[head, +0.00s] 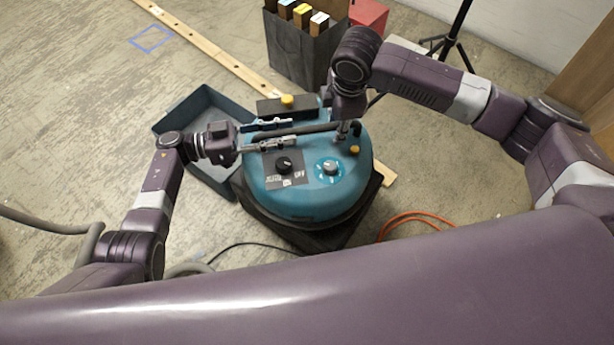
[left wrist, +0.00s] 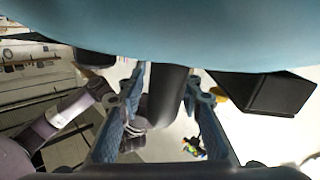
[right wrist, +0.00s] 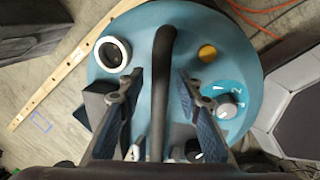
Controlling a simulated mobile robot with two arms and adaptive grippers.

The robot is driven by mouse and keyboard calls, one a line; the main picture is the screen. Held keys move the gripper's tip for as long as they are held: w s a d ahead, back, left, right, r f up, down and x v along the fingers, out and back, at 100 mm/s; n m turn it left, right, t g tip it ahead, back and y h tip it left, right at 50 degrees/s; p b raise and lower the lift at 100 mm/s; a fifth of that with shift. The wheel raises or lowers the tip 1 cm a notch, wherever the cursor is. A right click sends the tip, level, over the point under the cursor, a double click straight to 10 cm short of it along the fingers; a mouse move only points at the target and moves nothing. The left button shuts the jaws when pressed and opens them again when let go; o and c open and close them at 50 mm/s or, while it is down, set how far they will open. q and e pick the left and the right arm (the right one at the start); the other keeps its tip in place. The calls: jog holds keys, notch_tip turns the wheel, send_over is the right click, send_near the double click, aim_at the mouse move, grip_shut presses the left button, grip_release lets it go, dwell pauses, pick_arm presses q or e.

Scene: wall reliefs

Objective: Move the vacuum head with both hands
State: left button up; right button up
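The vacuum head (head: 345,170) is a teal dome with a black handle (head: 318,128) across its top, seated on a dark base. It also shows in the left wrist view (left wrist: 220,35) and the right wrist view (right wrist: 137,40). My left gripper (head: 290,132) is open at the handle's left part, fingers on either side. In the left wrist view the handle (left wrist: 167,95) stands between the fingers with gaps. My right gripper (head: 346,132) points down at the handle's right part. In the right wrist view its open fingers straddle the handle (right wrist: 161,60), with gaps on both sides.
An open blue-grey tray (head: 203,97) lies behind my left gripper. A dark box with upright pieces (head: 297,55) and a red box (head: 369,14) stand at the back. A wooden strip (head: 215,55), an orange cable (head: 405,217) and a tripod (head: 455,35) are nearby. The left floor is mostly clear.

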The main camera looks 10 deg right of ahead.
pick_arm(q)
jog(key=shift+a, duration=0.15)
jog(key=a, duration=1.1)
jog(key=shift+a, duration=0.3)
pick_arm(e)
jog(key=shift+r, duration=0.35)
notch_tip(320, 180, up, 11)
jog(key=s, duration=0.2)
jog(key=shift+s, duration=0.15)
jog(key=shift+r, duration=0.2)
